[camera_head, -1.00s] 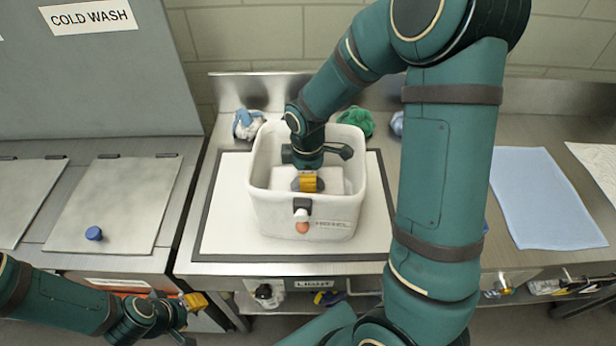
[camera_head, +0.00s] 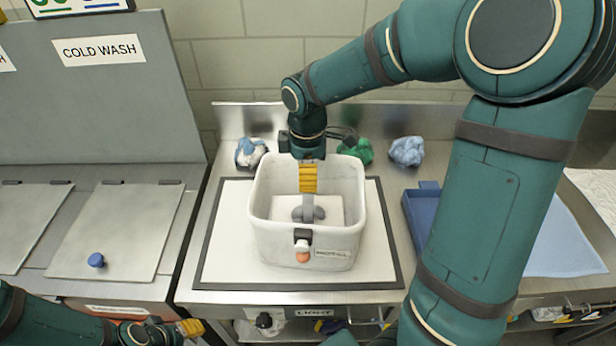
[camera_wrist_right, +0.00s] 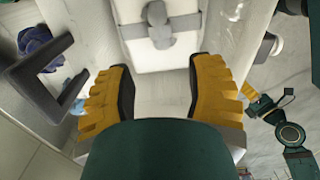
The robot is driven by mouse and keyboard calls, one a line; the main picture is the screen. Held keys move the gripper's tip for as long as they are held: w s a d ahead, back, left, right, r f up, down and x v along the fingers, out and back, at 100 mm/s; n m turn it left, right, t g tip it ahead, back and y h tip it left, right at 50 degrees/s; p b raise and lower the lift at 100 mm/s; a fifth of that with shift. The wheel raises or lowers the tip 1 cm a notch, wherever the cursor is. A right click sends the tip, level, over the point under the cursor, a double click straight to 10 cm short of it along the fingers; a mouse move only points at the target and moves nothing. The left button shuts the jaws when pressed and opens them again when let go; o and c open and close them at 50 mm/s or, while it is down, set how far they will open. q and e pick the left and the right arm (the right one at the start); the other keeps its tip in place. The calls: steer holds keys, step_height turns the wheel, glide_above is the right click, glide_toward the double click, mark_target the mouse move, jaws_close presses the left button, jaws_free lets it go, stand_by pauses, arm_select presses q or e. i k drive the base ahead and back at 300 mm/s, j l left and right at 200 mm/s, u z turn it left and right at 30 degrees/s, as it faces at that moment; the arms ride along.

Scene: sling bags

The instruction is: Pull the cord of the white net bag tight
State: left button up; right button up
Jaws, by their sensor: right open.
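A white open-topped, box-shaped container (camera_head: 272,232) stands on the pale mat; I cannot tell whether it is the net bag. On its front are a black fitting (camera_head: 302,234) and a white and orange end piece (camera_head: 302,252). Inside lies a white block with a grey strap and rounded grey knob (camera_head: 308,213), also in the right wrist view (camera_wrist_right: 158,25). My right gripper (camera_head: 308,190) is above the container, pointing down; in the wrist view its yellow fingers are apart, with nothing between them. My left gripper (camera_head: 194,327) is low at left, away from the container; its opening is unclear.
Crumpled cloths, blue-white (camera_head: 250,152), green (camera_head: 357,150) and blue (camera_head: 406,151), lie behind the container. A blue tray (camera_head: 416,215) and flat blue cloth (camera_head: 565,245) are at right, partly behind my right arm. A lidded steel counter with a blue knob (camera_head: 96,260) is at left.

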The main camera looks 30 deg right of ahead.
mark_target(303, 259)
steer(key=k, duration=1)
